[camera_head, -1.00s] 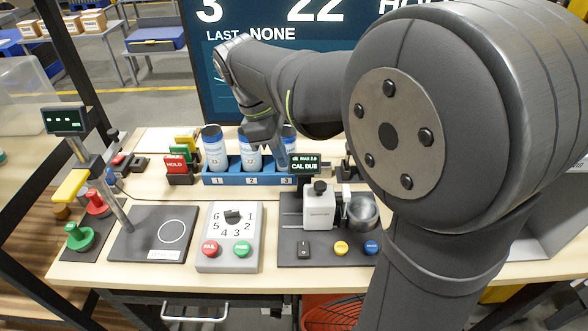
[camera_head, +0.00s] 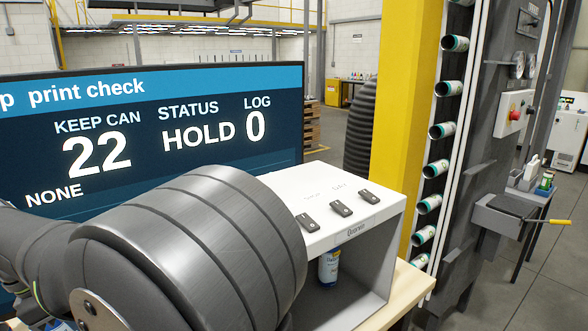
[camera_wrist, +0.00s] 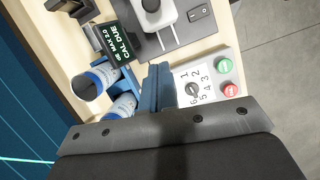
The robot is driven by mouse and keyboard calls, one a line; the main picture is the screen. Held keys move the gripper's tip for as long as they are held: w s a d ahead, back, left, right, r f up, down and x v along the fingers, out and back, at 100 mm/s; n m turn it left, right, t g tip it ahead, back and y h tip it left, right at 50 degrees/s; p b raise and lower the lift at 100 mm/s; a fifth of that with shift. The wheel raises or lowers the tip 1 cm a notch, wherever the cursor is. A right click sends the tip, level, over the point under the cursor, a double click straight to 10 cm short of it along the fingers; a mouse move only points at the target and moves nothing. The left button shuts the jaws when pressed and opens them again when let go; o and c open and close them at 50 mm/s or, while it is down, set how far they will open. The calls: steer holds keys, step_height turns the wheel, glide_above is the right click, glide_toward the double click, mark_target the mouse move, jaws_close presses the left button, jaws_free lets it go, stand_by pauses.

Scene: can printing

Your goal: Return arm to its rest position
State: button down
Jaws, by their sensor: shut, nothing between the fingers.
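In the wrist view my gripper (camera_wrist: 158,88) is shut and empty, pointing down over the bench. Two white cans with blue tops, one can (camera_wrist: 93,80) and another can (camera_wrist: 122,106), stand at the blue rack (camera_wrist: 129,79) to its left. The dial box (camera_wrist: 193,88) with a green and a red button is just right of the fingers. In the head view my dark arm fills the lower left; its gripper is out of that picture.
The monitor (camera_head: 150,125) reads KEEP CAN 22, STATUS HOLD, LOG 0. A white quarantine box (camera_head: 350,235) has three black tags on top and a can (camera_head: 328,266) inside. A yellow post (camera_head: 412,120) and a chute of cans (camera_head: 441,130) stand to its right.

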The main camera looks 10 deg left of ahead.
steer(key=w+d+f, duration=0.1)
steer(key=f, duration=0.1)
steer(key=w+d+f, duration=0.1)
steer(key=d+f, duration=0.1)
steer(key=f, duration=0.1)
steer(key=w+d+f, duration=0.1)
steer(key=d+f, duration=0.1)
steer(key=f, duration=0.1)
steer(key=shift+w, duration=0.25)
steer(key=shift+s+a, duration=0.45)
steer(key=shift+w+d, duration=0.1)
